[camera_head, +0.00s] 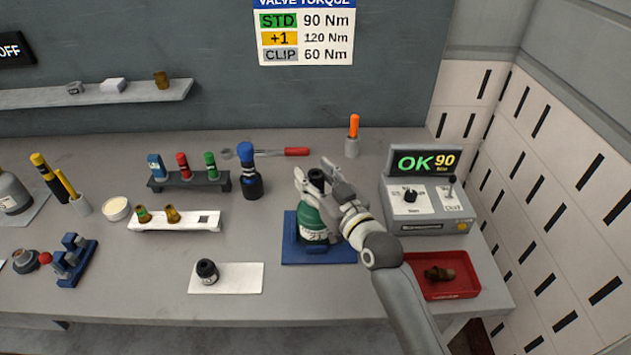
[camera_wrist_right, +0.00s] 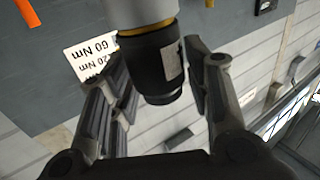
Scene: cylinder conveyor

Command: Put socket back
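A black socket (camera_head: 316,177) stands upright on top of the green cylinder (camera_head: 311,225), which sits in a blue holder (camera_head: 318,255). The wrist view shows the black socket (camera_wrist_right: 152,65) below a brass-coloured ring, upside down. My right gripper (camera_head: 317,177) has its fingers on either side of the socket. They look spread, with a narrow gap at the right finger in the wrist view (camera_wrist_right: 155,80); contact at the left finger is unclear. A white rack (camera_head: 190,226) holds two brass-and-coloured pieces, with a bare right end. My left gripper is not in view.
A display unit (camera_head: 425,195) reads OK 90 on the right. A red tray (camera_head: 465,288) with a brass part stands in front of it. A dark rack (camera_head: 212,184), a blue-topped tool (camera_head: 249,180) and a black piece (camera_head: 207,270) on a white mat stand to the left.

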